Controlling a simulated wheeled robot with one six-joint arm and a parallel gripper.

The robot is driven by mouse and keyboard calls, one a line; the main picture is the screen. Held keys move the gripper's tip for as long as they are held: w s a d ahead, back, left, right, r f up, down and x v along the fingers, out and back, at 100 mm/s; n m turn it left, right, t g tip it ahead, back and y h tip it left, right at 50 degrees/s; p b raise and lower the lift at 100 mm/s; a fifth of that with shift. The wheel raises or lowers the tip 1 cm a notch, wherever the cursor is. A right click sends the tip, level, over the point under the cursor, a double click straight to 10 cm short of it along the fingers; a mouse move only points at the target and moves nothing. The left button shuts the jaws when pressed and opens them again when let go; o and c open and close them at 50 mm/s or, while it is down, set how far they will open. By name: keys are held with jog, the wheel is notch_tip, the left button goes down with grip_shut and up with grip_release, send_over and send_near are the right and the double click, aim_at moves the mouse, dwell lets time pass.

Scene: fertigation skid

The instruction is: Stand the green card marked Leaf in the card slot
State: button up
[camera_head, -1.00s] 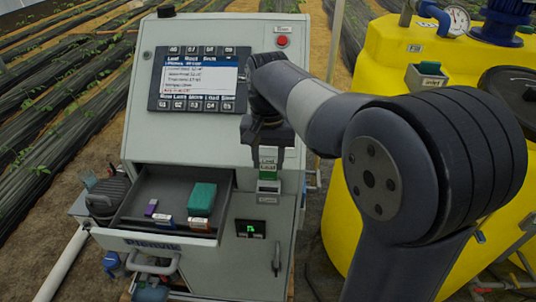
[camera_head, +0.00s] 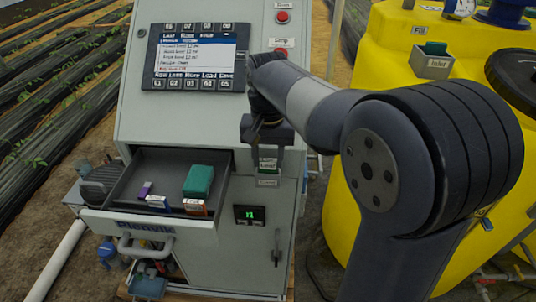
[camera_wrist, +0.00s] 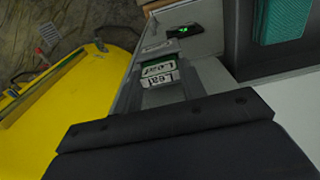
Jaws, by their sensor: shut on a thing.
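My gripper (camera_head: 267,148) is shut on the green card (camera_head: 268,163) marked Leaf, held upright in front of the grey cabinet. The card slot (camera_head: 267,181) is a small grey holder on the cabinet front, directly under the card. The card's lower edge is at the slot's mouth or in it; I cannot tell how deep.
An open drawer (camera_head: 105,216) at left holds a teal box (camera_head: 199,181) and several small boxes. A screen (camera_head: 195,56) is above. A yellow tank (camera_head: 375,95) with a grey holder (camera_head: 433,62) stands at right. A green-lit display (camera_head: 249,215) is below the slot.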

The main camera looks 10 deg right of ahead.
jog(key=shift+f, duration=0.45)
jog(key=o, duration=1.1)
jog(key=shift+o, duration=0.2)
jog(key=shift+r, duration=0.15)
notch_tip(320, 180, up, 11)
jog(key=shift+f+b, duration=0.2)
jog(key=shift+b, duration=0.1)
jog(key=shift+f, duration=0.15)
